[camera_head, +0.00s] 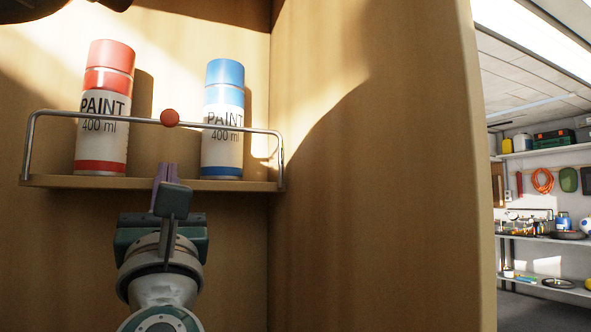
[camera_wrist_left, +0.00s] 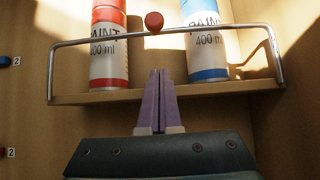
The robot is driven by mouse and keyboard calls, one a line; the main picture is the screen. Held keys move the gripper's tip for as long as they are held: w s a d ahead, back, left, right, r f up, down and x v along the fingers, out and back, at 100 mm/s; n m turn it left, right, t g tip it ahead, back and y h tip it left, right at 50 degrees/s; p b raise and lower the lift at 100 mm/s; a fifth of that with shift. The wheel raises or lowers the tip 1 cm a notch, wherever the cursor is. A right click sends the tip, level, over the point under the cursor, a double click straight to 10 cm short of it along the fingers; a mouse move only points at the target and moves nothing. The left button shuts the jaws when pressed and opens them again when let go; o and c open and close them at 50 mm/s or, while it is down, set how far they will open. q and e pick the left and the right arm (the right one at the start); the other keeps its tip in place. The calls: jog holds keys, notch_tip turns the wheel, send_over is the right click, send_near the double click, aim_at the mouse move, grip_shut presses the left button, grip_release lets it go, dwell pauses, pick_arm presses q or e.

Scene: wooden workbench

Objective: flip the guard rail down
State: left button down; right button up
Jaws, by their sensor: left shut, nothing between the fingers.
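The guard rail (camera_head: 60,112) is a metal bar raised across the front of a small wooden shelf (camera_head: 60,182), with a red knob (camera_head: 169,118) at its middle. It also shows in the left wrist view (camera_wrist_left: 100,39), with the knob (camera_wrist_left: 154,22) at top centre. Behind the rail stand a red paint can (camera_head: 100,150) and a blue paint can (camera_head: 222,155), both upright. My left gripper (camera_head: 167,166) is shut and empty, its purple fingers pointing up in front of the shelf edge, below the knob and apart from it. My right gripper is not in view.
A wooden side panel (camera_head: 390,170) stands close on the right of the shelf. Beyond it, far off, are storage shelves (camera_head: 550,235) with tools and containers. The space below the shelf, in front of the back panel, looks clear apart from my left arm.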

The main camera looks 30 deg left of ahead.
aim_at(170, 120)
pick_arm(q)
jog(key=p+x, duration=0.3)
jog(key=x, duration=0.5)
jog(key=shift+s+d+r, duration=0.1)
jog(key=shift+s+r, duration=0.05)
jog(key=s+d+p, duration=0.2)
jog(key=d, duration=0.1)
jog(key=shift+s+r, duration=0.15)
